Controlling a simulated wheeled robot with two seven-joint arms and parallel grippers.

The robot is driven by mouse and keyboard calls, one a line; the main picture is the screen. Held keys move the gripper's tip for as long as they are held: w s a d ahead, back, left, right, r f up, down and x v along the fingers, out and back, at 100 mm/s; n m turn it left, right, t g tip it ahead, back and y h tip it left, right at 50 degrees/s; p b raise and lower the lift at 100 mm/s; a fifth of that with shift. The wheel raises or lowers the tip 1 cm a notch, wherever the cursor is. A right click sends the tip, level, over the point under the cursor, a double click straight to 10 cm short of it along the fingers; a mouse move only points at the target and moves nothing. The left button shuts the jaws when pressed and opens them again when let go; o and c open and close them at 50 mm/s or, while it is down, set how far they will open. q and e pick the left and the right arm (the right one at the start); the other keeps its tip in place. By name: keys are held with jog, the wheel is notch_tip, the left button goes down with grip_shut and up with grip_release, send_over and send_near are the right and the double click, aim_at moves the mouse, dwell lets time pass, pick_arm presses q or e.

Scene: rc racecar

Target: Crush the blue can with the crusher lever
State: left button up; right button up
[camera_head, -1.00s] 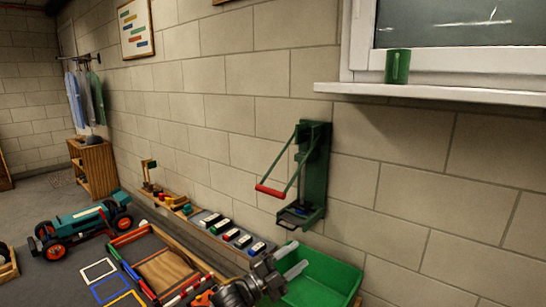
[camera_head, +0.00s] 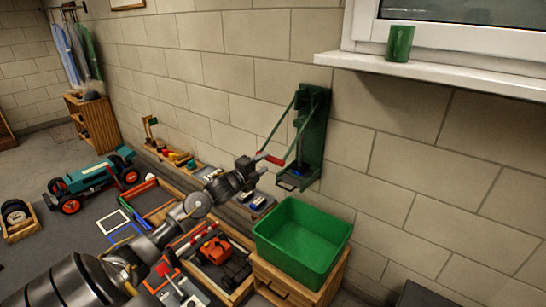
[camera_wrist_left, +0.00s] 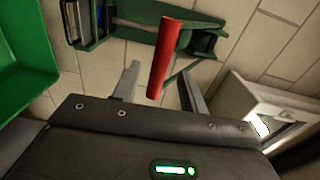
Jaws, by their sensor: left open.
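The green can crusher (camera_head: 315,135) is fixed to the block wall, and its lever ends in a red handle (camera_head: 270,158). A small blue patch (camera_head: 285,187), perhaps the blue can, shows at the crusher's base; its shape is too small to tell. My left gripper (camera_head: 262,162) is at the red handle. In the left wrist view, the left gripper (camera_wrist_left: 158,75) is open, with the red handle (camera_wrist_left: 168,50) reaching between its two fingers. Clear gaps show on both sides of the handle. My right gripper is out of view.
A green bin (camera_head: 300,245) stands on a wooden cabinet below the crusher. A white window sill (camera_head: 430,75) with a green mug (camera_head: 399,43) juts out at upper right. Trays with toy parts and a teal car (camera_head: 90,180) lie at left.

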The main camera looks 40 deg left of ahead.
aim_at(268, 160)
pick_arm(q)
jog(key=w, duration=0.6)
jog(key=shift+w+f, duration=0.1)
jog(key=shift+w, duration=0.1)
grip_shut()
